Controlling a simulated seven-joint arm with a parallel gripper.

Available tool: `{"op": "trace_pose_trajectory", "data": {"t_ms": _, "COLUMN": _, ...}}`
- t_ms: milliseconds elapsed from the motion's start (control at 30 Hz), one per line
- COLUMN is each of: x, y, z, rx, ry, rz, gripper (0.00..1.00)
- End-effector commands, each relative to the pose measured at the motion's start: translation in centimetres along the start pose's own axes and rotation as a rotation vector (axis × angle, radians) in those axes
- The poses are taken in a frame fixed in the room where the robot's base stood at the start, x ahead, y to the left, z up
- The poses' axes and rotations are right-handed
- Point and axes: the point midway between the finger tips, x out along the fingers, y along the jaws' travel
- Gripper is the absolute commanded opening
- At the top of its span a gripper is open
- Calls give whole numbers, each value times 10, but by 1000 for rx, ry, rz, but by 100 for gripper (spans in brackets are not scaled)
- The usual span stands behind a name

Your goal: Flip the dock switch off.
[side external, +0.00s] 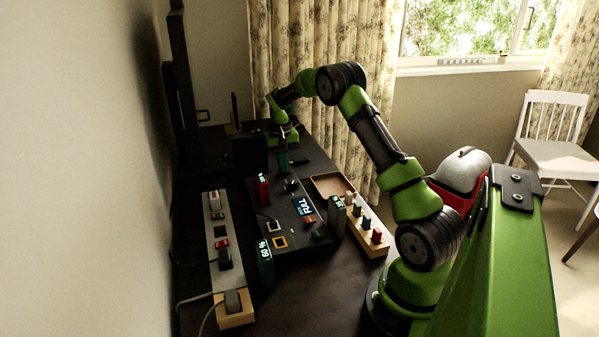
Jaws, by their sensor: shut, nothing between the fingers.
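The black dock (262,222) lies along the dark table, with a lit display (303,206) reading "FULL". A small red-orange part (310,219) sits beside the display and a dark knob (291,185) stands farther back. I cannot tell which part is the dock switch or what position it is in. My gripper (286,146) points down over the far end of the dock, above or beside a dark green block (283,161). It is shut and holds nothing. Its fingertips are small and dark here, and I cannot tell whether they touch anything.
A power strip (213,232) with plugs and a red switch (221,244) lies left. Battery packs stand around the dock: red (263,189), "60%" (264,264) and dark green (336,216). A wooden rack (380,250) with coloured pegs and a brown tray (322,186) lie right.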

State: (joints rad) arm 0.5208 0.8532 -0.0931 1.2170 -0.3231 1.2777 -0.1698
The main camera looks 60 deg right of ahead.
Motion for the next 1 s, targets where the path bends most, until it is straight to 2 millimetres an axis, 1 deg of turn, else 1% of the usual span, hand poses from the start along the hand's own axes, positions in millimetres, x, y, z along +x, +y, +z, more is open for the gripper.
{"op": "trace_pose_trajectory", "data": {"t_ms": 33, "x": 0, "y": 4, "z": 0, "rx": 2, "ry": -1, "rz": 1, "gripper": 0}}
{"op": "trace_pose_trajectory", "data": {"t_ms": 167, "x": -2, "y": 7, "z": 0, "rx": 3, "ry": 0, "rz": 0, "gripper": 0}}
{"op": "trace_pose_trajectory", "data": {"t_ms": 433, "x": -3, "y": 6, "z": 0, "rx": 2, "ry": 1, "rz": 0, "gripper": 0}}
{"op": "trace_pose_trajectory", "data": {"t_ms": 567, "x": -10, "y": 5, "z": 0, "rx": 2, "ry": 3, "rz": -1, "gripper": 0}}
{"op": "trace_pose_trajectory", "data": {"t_ms": 667, "x": -26, "y": 3, "z": -1, "rx": 1, "ry": 5, "rz": -1, "gripper": 0}}
{"op": "trace_pose_trajectory", "data": {"t_ms": 1000, "x": -102, "y": -8, "z": -1, "rx": 2, "ry": 5, "rz": 0, "gripper": 0}}
